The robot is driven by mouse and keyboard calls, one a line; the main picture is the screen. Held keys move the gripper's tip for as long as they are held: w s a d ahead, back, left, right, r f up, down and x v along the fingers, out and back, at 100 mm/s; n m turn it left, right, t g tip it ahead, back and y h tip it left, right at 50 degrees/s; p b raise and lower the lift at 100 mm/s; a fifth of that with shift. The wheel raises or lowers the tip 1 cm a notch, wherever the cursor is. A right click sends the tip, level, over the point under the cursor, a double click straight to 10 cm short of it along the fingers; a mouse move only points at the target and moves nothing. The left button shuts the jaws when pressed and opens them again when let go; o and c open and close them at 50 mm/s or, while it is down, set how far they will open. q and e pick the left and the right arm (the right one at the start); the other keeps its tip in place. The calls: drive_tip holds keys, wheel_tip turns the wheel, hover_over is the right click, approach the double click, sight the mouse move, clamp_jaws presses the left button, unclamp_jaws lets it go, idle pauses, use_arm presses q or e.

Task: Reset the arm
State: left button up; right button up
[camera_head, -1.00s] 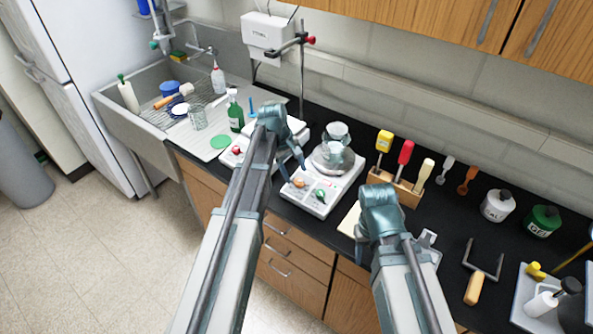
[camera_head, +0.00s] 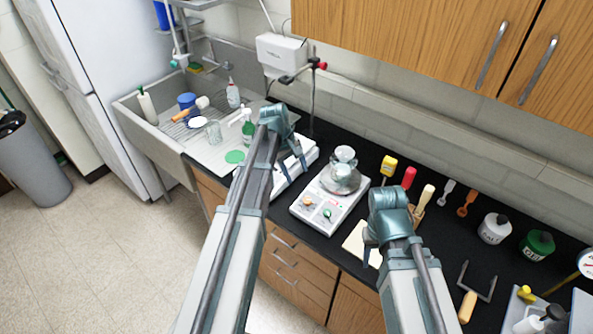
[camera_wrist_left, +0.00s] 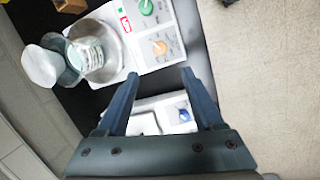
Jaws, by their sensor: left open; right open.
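My left gripper (camera_head: 300,160) hangs over the black counter, above the left white hotplate-like device (camera_head: 308,155). In the left wrist view its two dark fingers (camera_wrist_left: 160,82) are spread apart with nothing between them. My right gripper (camera_head: 372,245) is lower and further right, close to a pale board (camera_head: 352,238) on the counter. Its finger tips are partly hidden behind its own wrist, and no object shows in it.
A white stirrer (camera_head: 318,215) with glassware (camera_head: 340,172) stands between the grippers. A rack of tools with coloured handles (camera_head: 388,165) is behind the right gripper. A green bottle (camera_head: 247,132) stands left of the left gripper. White (camera_head: 494,228) and green (camera_head: 537,246) containers stand right.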

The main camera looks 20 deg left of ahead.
use_arm(q)
drive_tip(key=s+d+f+m+y+b, duration=0.2)
drive_tip(key=s+d+f+m+b, duration=0.5)
drive_tip(key=s, duration=0.4)
drive_tip(key=s+d+f+m+g+y+b, duration=0.1)
drive_tip(key=s+d+f+m+y+b, duration=0.1)
drive_tip(key=s+d+f+m+b, duration=0.5)
drive_tip(key=s+d+f+b, duration=0.3)
drive_tip(key=s, duration=0.1)
drive_tip(key=shift+s+f+m, duration=0.25)
drive_tip(key=shift+s+m, duration=0.15)
drive_tip(key=shift+c, duration=0.2)
